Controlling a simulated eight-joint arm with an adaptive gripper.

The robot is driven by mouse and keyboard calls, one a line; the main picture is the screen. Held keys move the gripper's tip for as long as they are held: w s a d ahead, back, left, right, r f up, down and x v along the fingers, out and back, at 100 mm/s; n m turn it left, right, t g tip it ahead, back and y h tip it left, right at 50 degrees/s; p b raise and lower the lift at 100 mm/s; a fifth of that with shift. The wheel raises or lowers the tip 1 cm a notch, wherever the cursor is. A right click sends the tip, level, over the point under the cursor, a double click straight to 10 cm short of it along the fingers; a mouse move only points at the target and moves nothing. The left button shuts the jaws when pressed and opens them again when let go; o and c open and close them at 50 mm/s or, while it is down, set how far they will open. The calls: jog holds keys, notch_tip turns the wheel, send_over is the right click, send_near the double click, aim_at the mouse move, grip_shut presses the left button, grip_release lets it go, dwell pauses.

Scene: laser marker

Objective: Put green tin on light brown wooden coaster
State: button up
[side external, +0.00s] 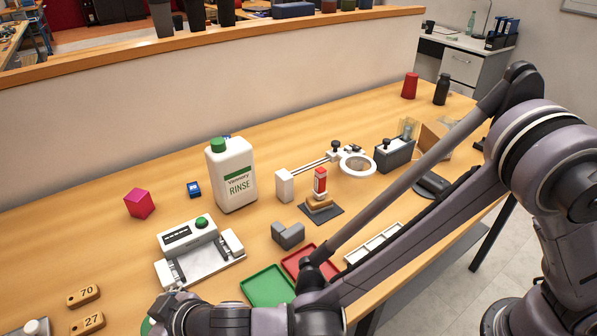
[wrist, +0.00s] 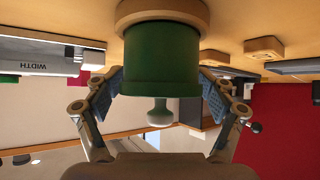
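The green tin (wrist: 160,66) fills the middle of the wrist view, with its pale-topped lid knob (wrist: 160,112) towards the bottom of that inverted picture. A round light brown wooden coaster (wrist: 160,10) shows at the tin's base; the tin appears to stand on it, though I cannot see the contact clearly. My gripper (wrist: 160,92) has a blue-padded finger on each side of the tin, close to its walls. Whether the pads press on it is unclear. In the side view, my gripper (side external: 172,314) is at the bottom edge, and only a sliver of the green tin (side external: 146,327) shows.
Wooden number tags (side external: 84,296) lie left of my gripper. A white device with a green knob (side external: 200,250) stands behind it. A green tray (side external: 268,287) and a red tray (side external: 308,262) lie to the right. A white rinse bottle (side external: 232,175) stands farther back.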

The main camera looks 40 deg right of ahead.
jog(key=v, duration=1.1)
jog(key=w+d+r+m+h, duration=0.2)
jog(key=w+d, duration=0.1)
jog(key=d, duration=0.9)
jog(key=w+d+r+m+h, duration=0.1)
jog(key=w+d+r+h, duration=0.15)
jog(key=d, duration=0.95)
jog(key=s+d+m+g, duration=0.1)
jog(key=s+d, duration=0.3)
jog(key=d, duration=0.6)
jog(key=s+d+f+m+h, duration=0.1)
jog(key=s+d+m, duration=0.2)
jog(key=d, duration=0.8)
jog(key=shift+s+g, duration=0.4)
jog(key=shift+s, duration=0.2)
